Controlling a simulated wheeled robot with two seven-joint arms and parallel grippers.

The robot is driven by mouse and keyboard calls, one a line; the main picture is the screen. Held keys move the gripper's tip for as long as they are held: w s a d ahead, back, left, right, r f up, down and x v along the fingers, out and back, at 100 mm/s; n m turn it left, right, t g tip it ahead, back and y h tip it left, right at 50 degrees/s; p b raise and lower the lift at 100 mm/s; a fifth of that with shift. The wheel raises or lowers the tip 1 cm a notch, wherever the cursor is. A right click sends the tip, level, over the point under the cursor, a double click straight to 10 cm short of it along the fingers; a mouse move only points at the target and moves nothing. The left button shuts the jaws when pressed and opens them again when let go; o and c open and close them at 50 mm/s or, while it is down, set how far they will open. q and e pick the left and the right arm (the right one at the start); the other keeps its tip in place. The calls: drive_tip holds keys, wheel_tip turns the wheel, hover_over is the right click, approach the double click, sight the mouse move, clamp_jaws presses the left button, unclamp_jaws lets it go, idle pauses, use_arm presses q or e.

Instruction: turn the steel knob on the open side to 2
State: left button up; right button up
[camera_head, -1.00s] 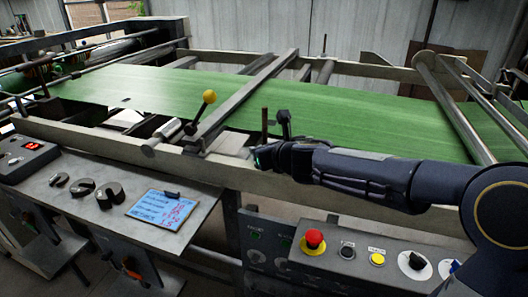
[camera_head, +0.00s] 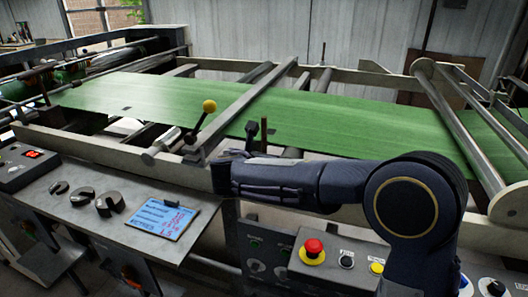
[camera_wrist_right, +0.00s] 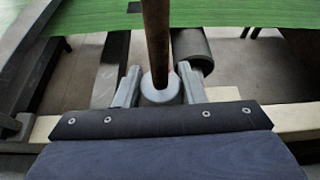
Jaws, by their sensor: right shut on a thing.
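My right gripper (camera_head: 226,170) reaches in from the right in the head view, over the machine's front rail. In the right wrist view its two grey fingers (camera_wrist_right: 160,86) stand either side of a pale grey round knob (camera_wrist_right: 160,94) and are shut on it. A brown upright rod (camera_wrist_right: 157,40) rises in front of the knob and covers part of it. No scale or number is readable on the knob. In the head view the gripper and wrist hide the knob. My left gripper is not in view.
The green web (camera_head: 320,118) runs across the machine behind the gripper. A yellow-ball lever (camera_head: 209,106) and a crossbar (camera_head: 245,105) stand to the left. Below are a blue note board (camera_head: 161,219), black knobs (camera_head: 108,203) and a red emergency button (camera_head: 313,248).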

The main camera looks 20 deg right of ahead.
drive_tip(key=shift+m+g+h+p, duration=0.9)
drive_tip(key=shift+m+p, duration=0.1)
drive_tip(key=shift+p, duration=0.1)
drive_tip(key=o, duration=1)
drive_tip(key=shift+c, duration=0.2)
drive_tip(key=v, duration=0.7)
drive_tip(key=shift+s+a+p, duration=0.25)
drive_tip(key=shift+a+p, duration=0.05)
drive_tip(key=shift+p, duration=0.1)
drive_tip(key=shift+r, duration=0.1)
